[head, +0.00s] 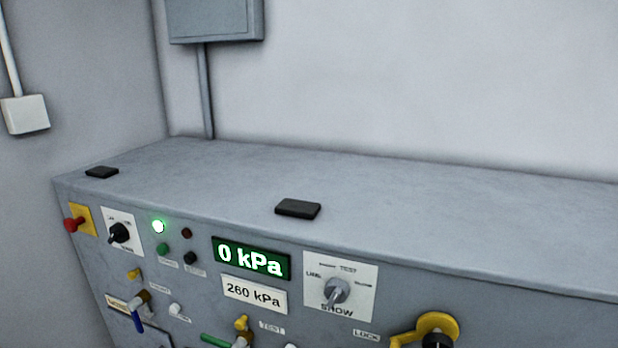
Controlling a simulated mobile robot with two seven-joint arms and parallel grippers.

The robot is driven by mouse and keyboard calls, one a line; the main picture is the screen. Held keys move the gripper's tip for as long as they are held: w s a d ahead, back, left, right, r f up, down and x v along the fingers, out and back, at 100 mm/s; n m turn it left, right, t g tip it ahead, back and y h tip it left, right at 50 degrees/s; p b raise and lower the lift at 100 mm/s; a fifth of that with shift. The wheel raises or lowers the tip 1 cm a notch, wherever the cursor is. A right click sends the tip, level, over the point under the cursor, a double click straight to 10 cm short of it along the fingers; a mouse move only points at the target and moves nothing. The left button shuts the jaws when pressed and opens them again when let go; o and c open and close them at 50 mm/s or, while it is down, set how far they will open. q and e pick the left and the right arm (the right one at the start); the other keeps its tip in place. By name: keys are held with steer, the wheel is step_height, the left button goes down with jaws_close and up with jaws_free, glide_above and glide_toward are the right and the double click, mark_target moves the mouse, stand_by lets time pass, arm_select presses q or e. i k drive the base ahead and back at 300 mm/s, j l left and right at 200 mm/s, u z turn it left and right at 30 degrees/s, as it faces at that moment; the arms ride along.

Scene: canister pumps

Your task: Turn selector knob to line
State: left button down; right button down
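A grey selector knob (337,291) sits on a white label plate (358,272) on the front of a grey cabinet. The plate has the word TEST at the top and a word that looks like SHOW below. Smaller words at its left and right are too blurred to read surely. The exact direction of the knob's pointer is hard to tell. A second, black knob (119,232) sits on another white plate (121,216) at the far left; its words are too small to read. Neither of my grippers is in view.
A green display (250,259) reads 0 kPa, above a 260 kPa label (254,294). A green lamp (158,226) is lit. A red button (74,224), yellow-handled valves (436,323) and a green lever (216,341) stick out. Black blocks (298,208) lie on the clear top.

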mark_target(336, 291)
steer(key=k+l+z, duration=0.15)
steer(key=k+l, duration=0.6)
